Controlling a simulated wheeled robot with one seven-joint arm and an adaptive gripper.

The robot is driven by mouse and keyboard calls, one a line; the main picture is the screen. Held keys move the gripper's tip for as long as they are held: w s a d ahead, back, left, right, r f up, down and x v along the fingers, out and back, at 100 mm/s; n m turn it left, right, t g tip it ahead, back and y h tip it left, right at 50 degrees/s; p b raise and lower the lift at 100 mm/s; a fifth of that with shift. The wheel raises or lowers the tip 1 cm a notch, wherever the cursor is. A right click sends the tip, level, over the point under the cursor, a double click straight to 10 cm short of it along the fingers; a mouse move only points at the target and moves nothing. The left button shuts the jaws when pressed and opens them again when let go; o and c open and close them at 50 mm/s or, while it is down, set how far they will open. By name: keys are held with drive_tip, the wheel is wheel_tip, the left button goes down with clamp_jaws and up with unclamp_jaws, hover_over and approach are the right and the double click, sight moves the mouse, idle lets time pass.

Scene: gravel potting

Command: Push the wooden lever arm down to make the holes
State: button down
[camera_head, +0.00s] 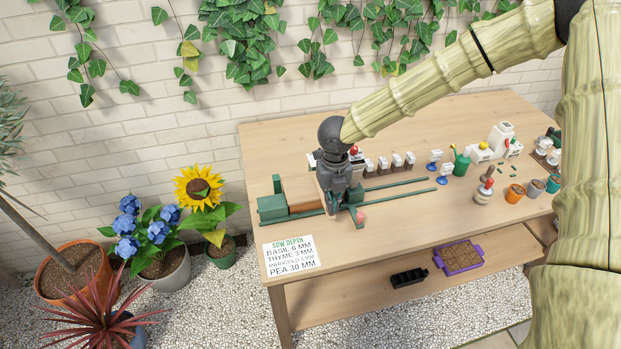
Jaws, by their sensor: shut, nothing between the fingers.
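A green press-like device (271,209) stands at the left end of the wooden table, with long green rails reaching right. A brown wooden part (297,188) shows on it, just left of my gripper; I cannot tell for sure whether this is the lever arm. My gripper (333,211) is shut and points down over the device, with nothing seen in its fingers. The gripper and wrist hide the middle of the device, so I cannot tell whether the fingers touch it. Any holes are hidden or too small to see.
A white sowing-depth card (291,256) lies at the table's front left. Small labelled pots (383,164), a green watering can (461,161) and orange pots (514,194) stand to the right. A purple tray (438,262) and a black tray (408,278) sit on the lower shelf.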

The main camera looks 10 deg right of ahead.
drive_tip(key=shift+s+f, duration=0.4)
drive_tip(key=shift+f, duration=0.1)
drive_tip(key=r+p, duration=0.1)
drive_tip(key=r, duration=0.1)
drive_tip(key=r+p, duration=0.4)
drive_tip(key=shift+w, duration=0.3)
wheel_tip(320, 180, up, 9)
drive_tip(key=p, duration=0.7)
drive_tip(key=shift+f, duration=0.15)
drive_tip(key=shift+w, duration=0.1)
